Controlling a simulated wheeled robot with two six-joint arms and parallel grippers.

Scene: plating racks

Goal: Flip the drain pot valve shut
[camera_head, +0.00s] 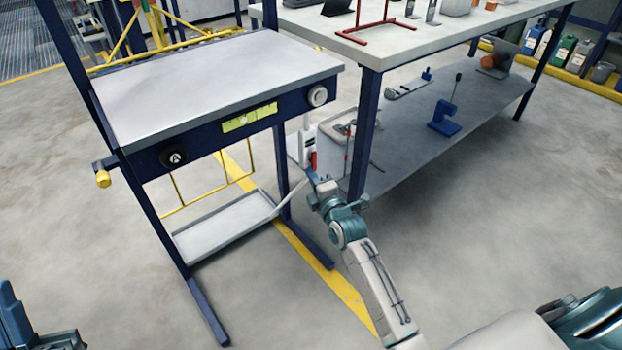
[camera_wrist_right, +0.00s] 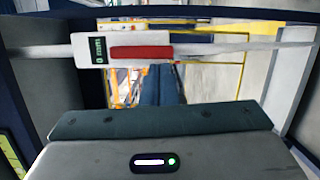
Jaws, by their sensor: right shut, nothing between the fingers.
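A small white unit with a red bar (camera_head: 313,160) stands between the two benches in the head view, partly hidden by my right gripper (camera_head: 311,177). In the right wrist view a red bar (camera_wrist_right: 142,52) lies lengthwise across a white plate with a dark label, just beyond my gripper (camera_wrist_right: 165,118). I cannot tell for sure whether this red bar is the drain pot valve's handle. My right gripper is shut and empty, with a visible gap to the bar. Part of my left arm (camera_head: 40,325) shows at the lower left; its jaws are unclear.
A larger table (camera_head: 420,35) with a loaded lower shelf (camera_head: 400,165) stands right. The front floor is clear.

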